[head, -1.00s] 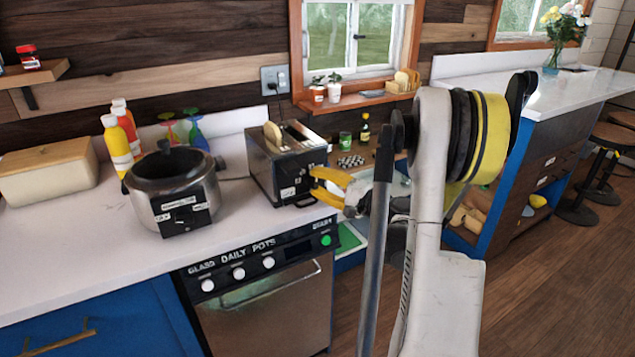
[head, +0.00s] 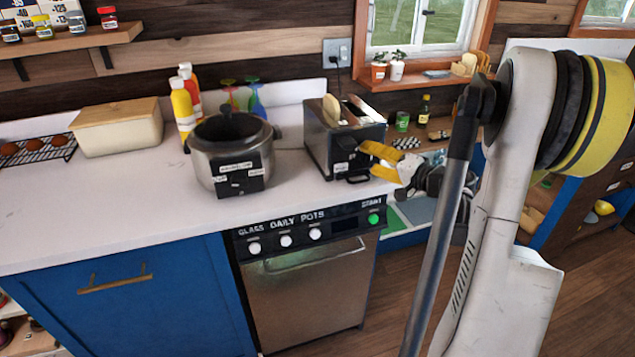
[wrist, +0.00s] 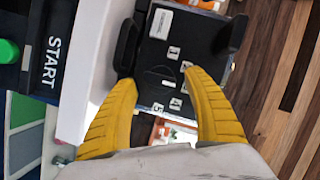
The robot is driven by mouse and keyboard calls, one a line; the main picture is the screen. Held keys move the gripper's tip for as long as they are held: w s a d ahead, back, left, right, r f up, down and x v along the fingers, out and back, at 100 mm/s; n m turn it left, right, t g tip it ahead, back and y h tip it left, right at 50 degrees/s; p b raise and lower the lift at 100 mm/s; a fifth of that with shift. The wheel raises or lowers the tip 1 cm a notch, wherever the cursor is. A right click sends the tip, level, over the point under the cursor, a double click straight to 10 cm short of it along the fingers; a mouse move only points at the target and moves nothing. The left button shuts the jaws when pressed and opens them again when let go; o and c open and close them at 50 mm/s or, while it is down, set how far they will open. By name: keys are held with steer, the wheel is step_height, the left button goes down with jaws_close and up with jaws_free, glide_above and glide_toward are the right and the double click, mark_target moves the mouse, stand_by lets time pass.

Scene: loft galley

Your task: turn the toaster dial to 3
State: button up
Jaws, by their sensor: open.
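The black and steel toaster (head: 328,140) stands on the white counter, with a bread slice (head: 331,110) in its top. Its dark end panel (wrist: 152,62) fills the middle of the wrist view. The round dark dial (wrist: 158,80) is on this panel, with small white number labels around it; 1, 4 and 5 are readable. A pale mark shows on the dial, but I cannot tell which number it points to. My yellow-fingered gripper (head: 368,160) is open at the panel. In the wrist view its fingertips (wrist: 161,82) lie either side of the dial; contact is unclear.
A steel cooker (head: 213,172) stands left of the toaster. Bottles (head: 183,112) and a bread box (head: 117,130) are behind and left. A black lever (wrist: 127,47) sticks out beside the panel.

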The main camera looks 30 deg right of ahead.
steer(key=n, duration=0.1)
steer(key=n+h, duration=0.1)
steer(key=n+g, duration=0.1)
steer(key=shift+a+r+n+h+p, duration=0.25)
steer(key=shift+r+n+h+p, duration=0.05)
steer(key=shift+n+h, duration=0.1)
steer(key=n+h, duration=0.1)
steer(key=n, duration=0.1)
steer(key=n+g+h+p, duration=0.1)
steer(key=shift+w+a+r+n, duration=0.1)
steer(key=shift+a+n, duration=0.1)
steer(key=shift+n, duration=0.2)
steer(key=p+v, duration=0.4)
steer(key=v, duration=0.7)
steer(key=s+a+r+n+g+y+p, duration=0.1)
steer(key=a+r+g, duration=0.1)
steer(key=a, duration=1)
steer(key=s+a+r+n+g+y+p, duration=0.1)
steer(key=a+r+g+p, duration=0.1)
steer(key=a, duration=1.1)
steer(key=shift+n+g+y+p, duration=0.3)
steer(key=shift+n+g, duration=0.1)
steer(key=shift+g, duration=0.2)
